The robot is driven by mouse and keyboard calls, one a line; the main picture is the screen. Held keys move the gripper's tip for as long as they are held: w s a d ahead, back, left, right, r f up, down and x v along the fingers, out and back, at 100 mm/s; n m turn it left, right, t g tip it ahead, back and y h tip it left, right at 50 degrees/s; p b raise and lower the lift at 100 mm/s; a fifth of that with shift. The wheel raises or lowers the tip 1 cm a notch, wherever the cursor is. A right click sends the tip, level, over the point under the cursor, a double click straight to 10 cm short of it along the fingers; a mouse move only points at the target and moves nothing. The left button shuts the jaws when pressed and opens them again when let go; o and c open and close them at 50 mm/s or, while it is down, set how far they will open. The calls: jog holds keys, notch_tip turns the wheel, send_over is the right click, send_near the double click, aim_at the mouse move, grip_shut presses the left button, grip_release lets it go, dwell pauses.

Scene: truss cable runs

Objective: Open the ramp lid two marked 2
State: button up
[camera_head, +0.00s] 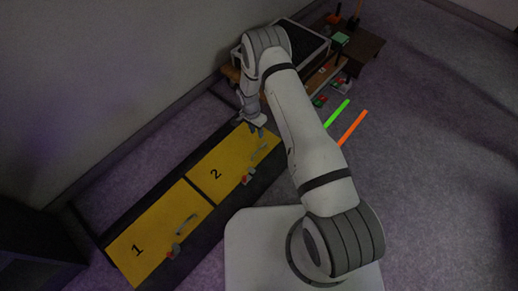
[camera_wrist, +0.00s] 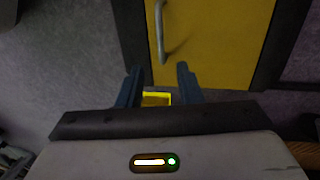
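The ramp lid two (camera_head: 231,165) is a yellow panel with a black 2, lying shut in its dark frame in the head view. A grey bar handle (camera_head: 258,157) and a small red latch (camera_head: 248,177) sit at its right edge. My gripper (camera_head: 258,131) is above the far right corner of this lid. In the wrist view the yellow lid (camera_wrist: 225,45) and its handle (camera_wrist: 160,35) lie beyond my gripper (camera_wrist: 158,78). Its two fingers are apart with nothing between them. The latch is not clear in the wrist view.
Ramp lid one (camera_head: 153,238), marked 1, lies shut to the lower left, with its own handle and red latch. A workbench (camera_head: 341,55) with tools stands at the back. Green (camera_head: 336,113) and orange (camera_head: 353,128) strips lie on the floor. A wall runs along the left.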

aim_at(260, 148)
jog(key=f+b, duration=0.1)
jog(key=f, duration=0.2)
jog(key=s+f, duration=0.1)
jog(key=f, duration=0.2)
jog(key=d+f+b, duration=0.1)
jog(key=f, duration=0.2)
jog(key=shift+s+f+b, duration=0.3)
jog(key=shift+f, duration=0.1)
grip_shut()
